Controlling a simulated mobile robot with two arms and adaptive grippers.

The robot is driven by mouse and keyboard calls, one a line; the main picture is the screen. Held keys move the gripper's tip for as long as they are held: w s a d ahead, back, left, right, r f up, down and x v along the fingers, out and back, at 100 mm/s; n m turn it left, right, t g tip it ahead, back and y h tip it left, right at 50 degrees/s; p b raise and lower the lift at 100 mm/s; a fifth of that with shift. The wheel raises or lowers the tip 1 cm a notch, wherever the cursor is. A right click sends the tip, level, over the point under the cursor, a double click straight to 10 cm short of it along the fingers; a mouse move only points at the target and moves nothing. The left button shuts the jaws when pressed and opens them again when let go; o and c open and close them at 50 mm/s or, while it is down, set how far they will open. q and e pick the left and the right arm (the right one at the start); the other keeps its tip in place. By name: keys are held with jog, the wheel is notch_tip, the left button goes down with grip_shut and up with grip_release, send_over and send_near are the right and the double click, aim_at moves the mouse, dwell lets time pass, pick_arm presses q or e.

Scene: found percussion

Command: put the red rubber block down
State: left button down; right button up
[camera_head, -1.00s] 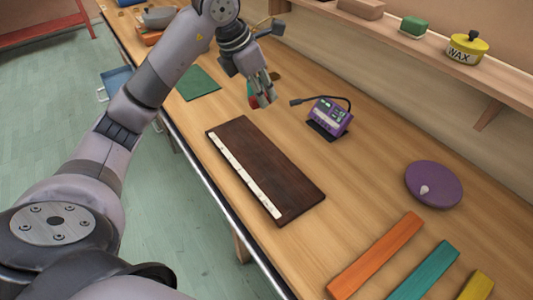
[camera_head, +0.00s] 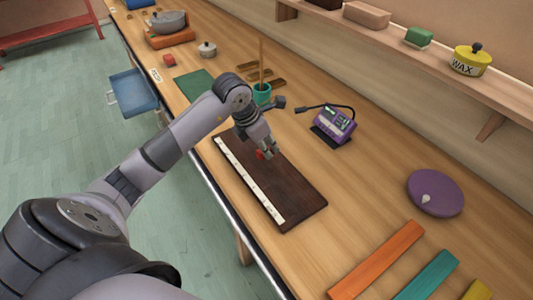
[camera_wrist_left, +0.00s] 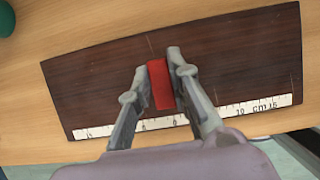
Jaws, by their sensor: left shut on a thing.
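The red rubber block (camera_head: 261,154) is between the fingers of my left gripper (camera_head: 268,153), over the far half of a dark brown board (camera_head: 290,192) with a white ruler strip along one long edge. In the left wrist view the red block (camera_wrist_left: 159,84) stands out between the two grey fingers, which are shut on it. The board (camera_wrist_left: 235,55) spreads beneath it, with the ruler strip (camera_wrist_left: 262,106) on the near side. I cannot tell whether the block touches the board. My right gripper is not in view.
A purple device (camera_head: 333,125) with a cable stands right of the board. A teal cup (camera_head: 262,94) with a stick is behind my gripper. A purple disc (camera_head: 435,193) and coloured bars (camera_head: 378,260) lie to the right. A blue drawer (camera_head: 133,92) hangs open at left.

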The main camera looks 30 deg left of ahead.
pick_arm(q)
notch_tip(320, 180, down, 4)
jog(key=shift+r+p, duration=0.2)
jog(key=shift+p, duration=0.15)
jog(key=shift+f, duration=0.25)
jog(key=c, duration=1.5)
grip_release()
jog(key=shift+r, duration=0.15)
jog(key=b+v, duration=0.2)
jog(key=v, duration=1)
